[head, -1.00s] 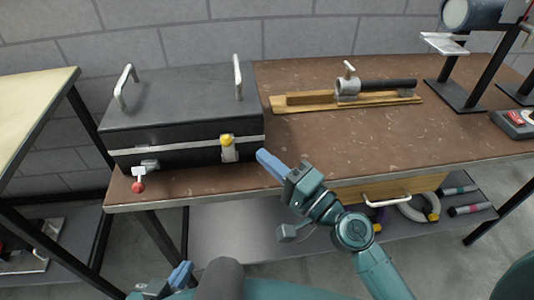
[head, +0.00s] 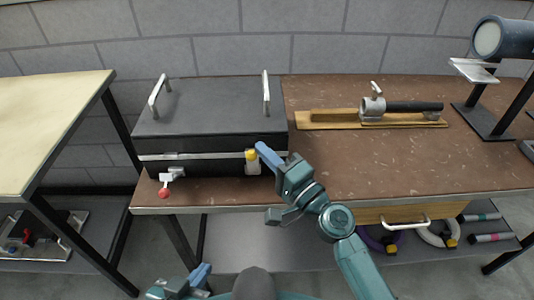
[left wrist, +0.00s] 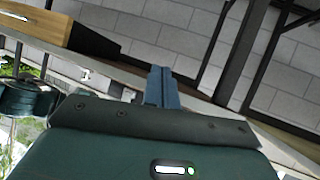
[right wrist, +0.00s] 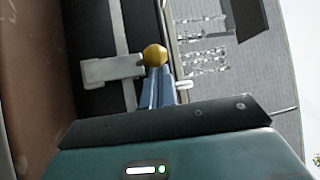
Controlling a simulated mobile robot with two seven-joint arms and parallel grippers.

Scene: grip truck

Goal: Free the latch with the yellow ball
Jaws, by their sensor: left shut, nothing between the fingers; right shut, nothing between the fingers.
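A black case (head: 212,112) with two metal handles on its lid sits at the left end of the brown workbench. On its front, the latch with the yellow ball (head: 251,156) is at the right and the latch with the red ball (head: 166,184) at the left. The red-ball latch hangs out and down. My right gripper (head: 267,154) is shut and empty, its blue fingertips just right of the yellow ball. In the right wrist view the yellow ball (right wrist: 155,55) is at the fingertips; contact is unclear. My left gripper (head: 198,275) is shut and empty, low before the bench.
A wooden board with a metal clamp and black handle (head: 402,106) lies further right on the bench. A drawer (head: 393,214) hangs under the bench. A pale table (head: 45,125) stands at left. The bench middle is clear.

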